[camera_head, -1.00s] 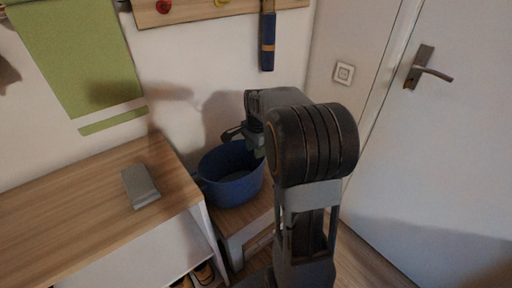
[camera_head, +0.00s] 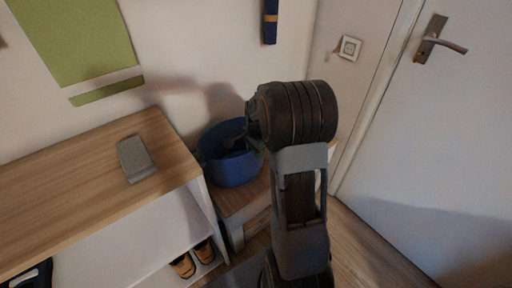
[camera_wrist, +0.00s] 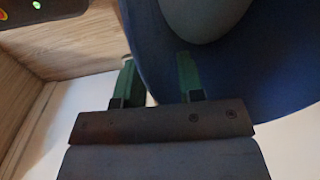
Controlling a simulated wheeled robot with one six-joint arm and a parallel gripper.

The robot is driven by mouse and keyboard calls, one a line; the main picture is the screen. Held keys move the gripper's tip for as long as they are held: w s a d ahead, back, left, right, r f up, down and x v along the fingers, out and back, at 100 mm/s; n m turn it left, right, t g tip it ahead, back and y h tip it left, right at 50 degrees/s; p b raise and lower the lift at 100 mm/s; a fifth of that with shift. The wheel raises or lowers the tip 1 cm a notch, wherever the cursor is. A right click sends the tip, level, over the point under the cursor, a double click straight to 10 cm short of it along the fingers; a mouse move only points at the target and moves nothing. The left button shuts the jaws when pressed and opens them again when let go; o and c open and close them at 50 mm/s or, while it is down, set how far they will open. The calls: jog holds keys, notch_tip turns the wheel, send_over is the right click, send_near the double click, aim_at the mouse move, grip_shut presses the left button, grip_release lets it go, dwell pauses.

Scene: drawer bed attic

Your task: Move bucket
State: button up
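The blue bucket (camera_head: 232,168) stands upright on a low wooden-topped bench, against the wall, in the head view. My gripper (camera_head: 243,143) is at the bucket's right rim, partly hidden by my arm. In the wrist view the bucket (camera_wrist: 255,75) fills the upper right, with a grey rounded area inside it. My gripper's two green fingers (camera_wrist: 158,80) are apart. The left finger is beside the bucket's edge and the right finger overlaps the blue wall. I cannot tell whether either finger touches the bucket.
A wooden-topped shelf unit (camera_head: 75,200) stands left of the bucket, with a grey block (camera_head: 135,159) on top and shoes (camera_head: 192,260) below. A green towel (camera_head: 75,40) hangs on the wall. A white door (camera_head: 440,150) is at the right, with wooden floor before it.

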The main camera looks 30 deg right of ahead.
jog(key=shift+f, duration=0.1)
jog(key=shift+c, duration=0.4)
grip_shut()
